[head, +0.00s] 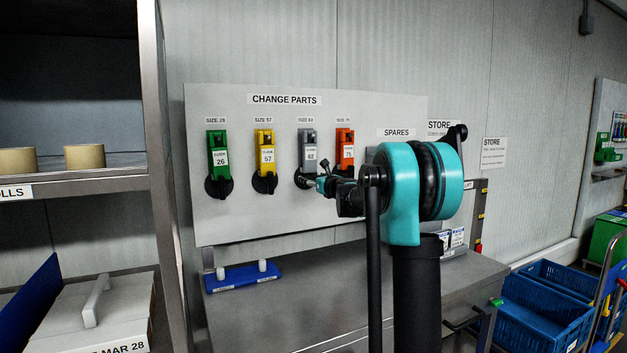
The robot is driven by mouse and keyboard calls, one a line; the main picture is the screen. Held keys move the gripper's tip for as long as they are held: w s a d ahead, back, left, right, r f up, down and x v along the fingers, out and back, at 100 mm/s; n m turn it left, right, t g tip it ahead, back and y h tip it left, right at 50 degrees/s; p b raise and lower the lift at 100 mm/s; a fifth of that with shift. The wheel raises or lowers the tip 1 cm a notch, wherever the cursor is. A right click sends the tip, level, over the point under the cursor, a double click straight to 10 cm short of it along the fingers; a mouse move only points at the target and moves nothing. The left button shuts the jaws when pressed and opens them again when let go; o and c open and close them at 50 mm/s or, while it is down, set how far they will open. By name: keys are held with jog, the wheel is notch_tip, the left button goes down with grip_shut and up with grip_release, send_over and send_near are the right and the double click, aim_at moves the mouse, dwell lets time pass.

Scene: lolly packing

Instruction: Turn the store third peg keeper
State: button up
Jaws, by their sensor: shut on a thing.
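A white CHANGE PARTS board (240,112) on the wall carries a row of coloured guides on pegs. The third is a grey guide (308,150), hanging upright. Its black peg keeper (302,180) shows at its lower end, partly hidden by my gripper. My gripper (319,183) reaches in from the right and is shut on the third peg keeper. The fingertips are small in view, and the keeper's exact angle is hard to tell.
Green (217,152), yellow (265,154) and orange (345,148) guides hang alongside, the orange one close to my wrist. Below is a steel bench (300,283) with a blue pegged tray (242,277). A shelf rack (160,150) stands left; blue crates (540,315) stand right.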

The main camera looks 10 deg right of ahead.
jog(key=n, duration=0.3)
jog(key=shift+a+n, duration=0.1)
jog(key=shift+n, duration=0.3)
jog(key=o, duration=1.2)
jog(key=shift+c, duration=0.2)
jog(key=shift+s, duration=0.1)
jog(key=v, duration=1.2)
